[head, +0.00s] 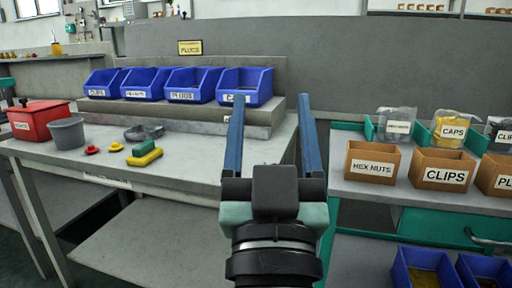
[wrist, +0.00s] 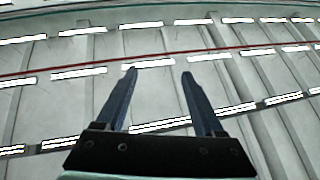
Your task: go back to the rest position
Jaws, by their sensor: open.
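My gripper (head: 271,104) is raised in front of the workbench in the head view. Its two blue fingers stand apart and point up, with nothing between them. In the wrist view my gripper (wrist: 158,72) is also open and empty, against the ceiling and its rows of lights. The fingers touch nothing. My arm hides part of the grey bench (head: 205,173) and the gap to its right.
Several blue bins (head: 194,85) stand on a raised shelf. A red box (head: 40,119), a grey bucket (head: 67,133) and a green-and-yellow sponge (head: 145,157) are on the left.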

